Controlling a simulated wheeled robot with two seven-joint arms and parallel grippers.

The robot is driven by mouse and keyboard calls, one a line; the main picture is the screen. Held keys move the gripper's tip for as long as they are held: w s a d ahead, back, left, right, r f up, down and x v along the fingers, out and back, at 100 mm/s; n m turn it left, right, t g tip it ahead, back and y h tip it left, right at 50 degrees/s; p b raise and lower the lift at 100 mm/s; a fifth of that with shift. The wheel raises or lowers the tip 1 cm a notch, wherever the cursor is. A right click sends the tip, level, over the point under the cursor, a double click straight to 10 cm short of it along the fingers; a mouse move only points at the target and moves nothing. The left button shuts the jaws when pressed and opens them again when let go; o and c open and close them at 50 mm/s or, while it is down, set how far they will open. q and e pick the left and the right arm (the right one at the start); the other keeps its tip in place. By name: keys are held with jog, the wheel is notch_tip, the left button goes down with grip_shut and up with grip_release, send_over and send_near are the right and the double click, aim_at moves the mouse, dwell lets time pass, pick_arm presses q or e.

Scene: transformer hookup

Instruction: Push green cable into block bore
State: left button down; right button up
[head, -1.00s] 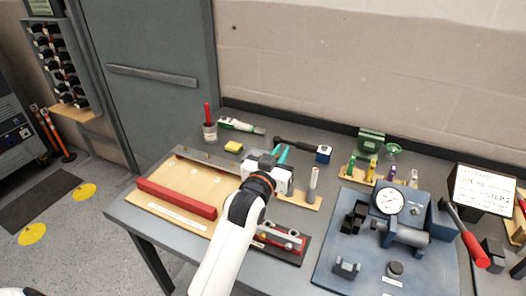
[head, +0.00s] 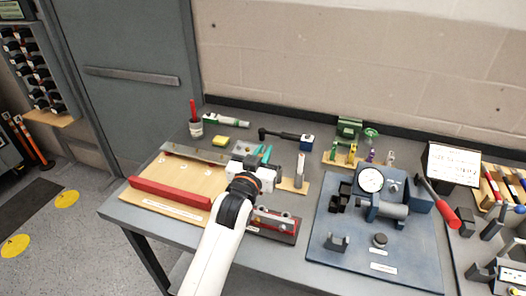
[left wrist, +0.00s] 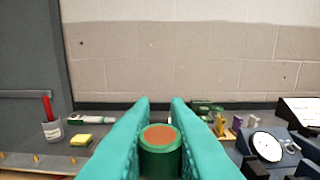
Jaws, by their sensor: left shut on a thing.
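My left gripper (head: 262,154) has teal fingers and hangs over the middle of the bench, pointing away from me. In the head view the cable is hidden by the gripper. A low block with metal bolts (head: 277,220) sits on a dark red-edged base just right of my forearm, partly covered by it. I cannot make out a bore in it. My right gripper is not in view.
A wooden board with a red bar (head: 168,194) lies left of my arm. A grey cylinder (head: 299,170) stands upright right of the gripper. A blue fixture with a dial gauge (head: 371,180) fills the right. A yellow sponge (head: 220,140) and red-handled cup (head: 196,126) stand behind.

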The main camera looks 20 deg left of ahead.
pick_arm(q)
notch_tip(320, 180, down, 6)
jog(key=b, duration=0.3)
jog(key=shift+w+r, duration=0.1)
jog(key=shift+r, duration=0.25)
dwell(0.4)
dwell(0.4)
jog(key=shift+f+b, duration=0.95)
jog(key=shift+f, duration=1.1)
jog(key=shift+r, duration=0.1)
jog(key=c, duration=1.3)
grip_release()
